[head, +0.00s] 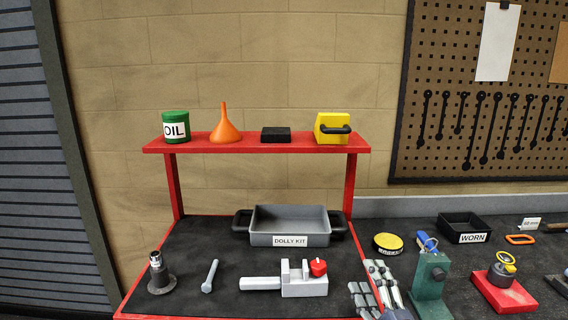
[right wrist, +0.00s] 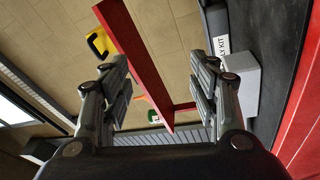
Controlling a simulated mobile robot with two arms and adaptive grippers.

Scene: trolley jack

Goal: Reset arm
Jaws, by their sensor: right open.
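My right gripper (head: 372,284) is at the lower right of the red trolley in the head view, by its front right corner. Its fingers are apart and nothing shows between them; in the right wrist view the open fingers (right wrist: 163,80) also frame empty space. My left gripper is in neither view. A grey vise-like block with a red knob (head: 305,288) sits on the trolley's dark mat, left of my right gripper. The grey bin labelled DOLLY KIT (head: 256,236) stands behind it. A grey bolt (head: 210,276) and a dark stand with a metal tip (head: 161,276) are farther left.
Right of my gripper stand a green block (head: 430,275), a red-based fixture (head: 503,290) and a WORN bin (head: 462,226).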

